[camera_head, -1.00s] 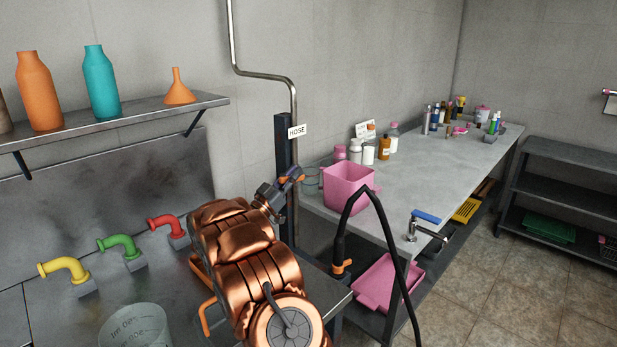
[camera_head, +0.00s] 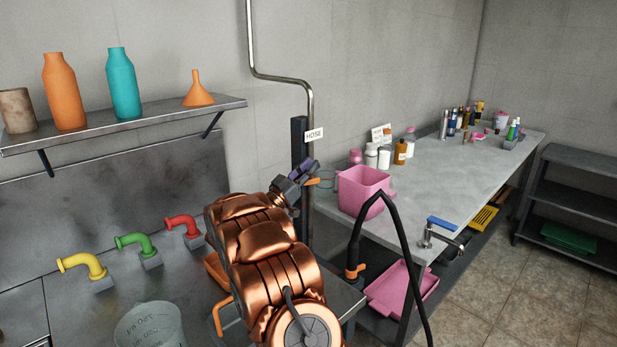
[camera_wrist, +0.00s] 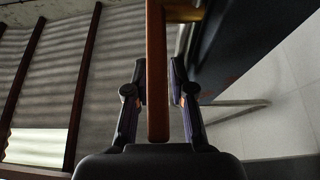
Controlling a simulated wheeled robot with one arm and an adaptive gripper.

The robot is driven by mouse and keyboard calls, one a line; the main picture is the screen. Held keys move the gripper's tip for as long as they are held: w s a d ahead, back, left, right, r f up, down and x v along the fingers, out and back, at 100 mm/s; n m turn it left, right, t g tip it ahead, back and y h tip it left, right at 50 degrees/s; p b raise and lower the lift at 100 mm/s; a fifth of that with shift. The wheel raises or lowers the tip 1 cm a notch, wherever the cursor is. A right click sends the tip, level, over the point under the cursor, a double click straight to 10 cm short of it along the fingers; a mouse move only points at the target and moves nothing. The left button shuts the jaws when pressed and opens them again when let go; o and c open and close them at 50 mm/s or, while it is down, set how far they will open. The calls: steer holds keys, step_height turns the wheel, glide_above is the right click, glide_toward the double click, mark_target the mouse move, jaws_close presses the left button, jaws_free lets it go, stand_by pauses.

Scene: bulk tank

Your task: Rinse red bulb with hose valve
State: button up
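My gripper (camera_head: 306,174) is beside the dark upright post (camera_head: 299,140) under the HOSE sign (camera_head: 314,134). An orange valve lever (camera_head: 313,182) shows right at its fingers. In the wrist view the orange lever (camera_wrist: 157,75) runs between the two dark fingers of my gripper (camera_wrist: 157,72), with a narrow gap on each side. The fingers look open around it. A black hose (camera_head: 405,265) arches over the right end of the near bench and has a nozzle with an orange part (camera_head: 355,271). I cannot make out a red bulb in either view.
Yellow (camera_head: 84,264), green (camera_head: 137,242) and red (camera_head: 183,224) elbow pipes stand at left. A clear beaker (camera_head: 150,328) is at the front. A pink bucket (camera_head: 362,191) and bottles stand on the grey counter (camera_head: 440,185), whose middle is clear. A pink tray (camera_head: 400,290) lies below.

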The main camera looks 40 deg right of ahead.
step_height(320, 180, up, 7)
steer(key=shift+f, duration=0.1)
stand_by(0.3)
